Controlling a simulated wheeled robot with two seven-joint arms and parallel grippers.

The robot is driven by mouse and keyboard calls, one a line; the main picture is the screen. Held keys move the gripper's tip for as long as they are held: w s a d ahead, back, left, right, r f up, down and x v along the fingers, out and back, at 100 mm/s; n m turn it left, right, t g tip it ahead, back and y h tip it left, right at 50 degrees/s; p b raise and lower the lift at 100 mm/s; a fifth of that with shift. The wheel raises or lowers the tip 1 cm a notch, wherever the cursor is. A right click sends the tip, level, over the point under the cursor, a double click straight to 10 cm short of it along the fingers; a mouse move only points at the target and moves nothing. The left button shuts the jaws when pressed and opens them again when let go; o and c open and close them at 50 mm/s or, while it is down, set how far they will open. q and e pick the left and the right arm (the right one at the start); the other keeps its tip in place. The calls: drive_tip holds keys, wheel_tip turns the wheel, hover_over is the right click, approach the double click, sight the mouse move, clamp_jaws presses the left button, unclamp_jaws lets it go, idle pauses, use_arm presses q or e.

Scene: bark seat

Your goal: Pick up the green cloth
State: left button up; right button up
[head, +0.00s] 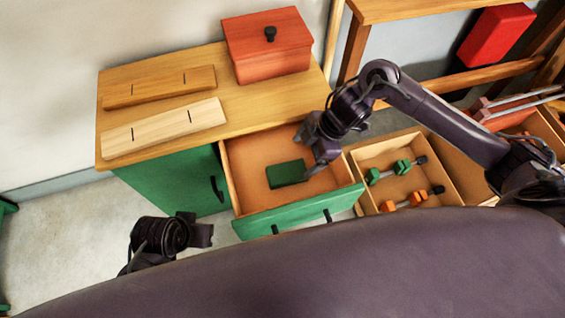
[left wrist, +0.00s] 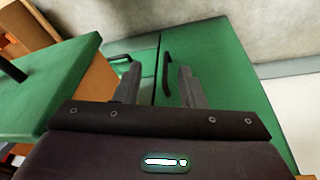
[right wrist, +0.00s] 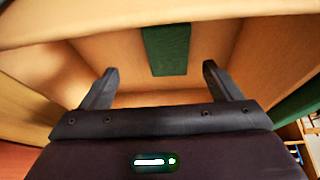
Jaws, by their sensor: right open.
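The green cloth (head: 287,173) is a dark green rectangle lying flat in the open drawer (head: 243,180) of the green cabinet. My right gripper (head: 307,152) is at the right part of the drawer, beside the cloth and apart from it. In the right wrist view the cloth (right wrist: 167,48) lies ahead, between the lines of the two spread fingers (right wrist: 158,82), with nothing held. My left gripper (head: 208,231) is low at the left, in front of the cabinet. The left wrist view shows its fingers (left wrist: 159,86) apart and empty, facing the green cabinet door (left wrist: 215,75).
On the cabinet top (head: 165,78) are two wooden boards (head: 160,87) (head: 163,127) and a red box (head: 267,47) with a black knob. Right of the drawer, a wooden crate (head: 452,178) holds green and orange dumbbells. A wooden frame (head: 420,8) stands behind.

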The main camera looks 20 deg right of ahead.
sight(295, 170)
drive_tip(key=shift+s+d+f, duration=0.1)
drive_tip(key=shift+d+f, duration=0.1)
drive_tip(key=shift+d, duration=0.6)
drive_tip(key=shift+s+f+g, duration=0.1)
drive_tip(key=shift+f+g, duration=0.05)
drive_tip(key=shift+g, duration=0.15)
drive_tip(key=b+x, duration=0.1)
drive_tip(key=x, duration=0.2)
drive_tip(key=a+b+x, duration=0.1)
drive_tip(key=x, duration=0.2)
drive_tip(key=shift+s+a+b, duration=0.1)
drive_tip(key=shift+b, duration=0.2)
drive_tip(key=shift+a+f, duration=0.15)
drive_tip(key=shift+f, duration=0.15)
use_arm(q)
drive_tip(key=d, duration=0.1)
drive_tip(key=d+t, duration=0.1)
drive_tip(key=w+d+h, duration=0.1)
drive_tip(key=shift+w+d+f+m+t, duration=0.1)
drive_tip(key=shift+d+f+m+t, duration=0.1)
drive_tip(key=shift+f+m+t, duration=0.2)
use_arm(e)
drive_tip(key=c, duration=1.1)
drive_tip(key=shift+r, duration=0.15)
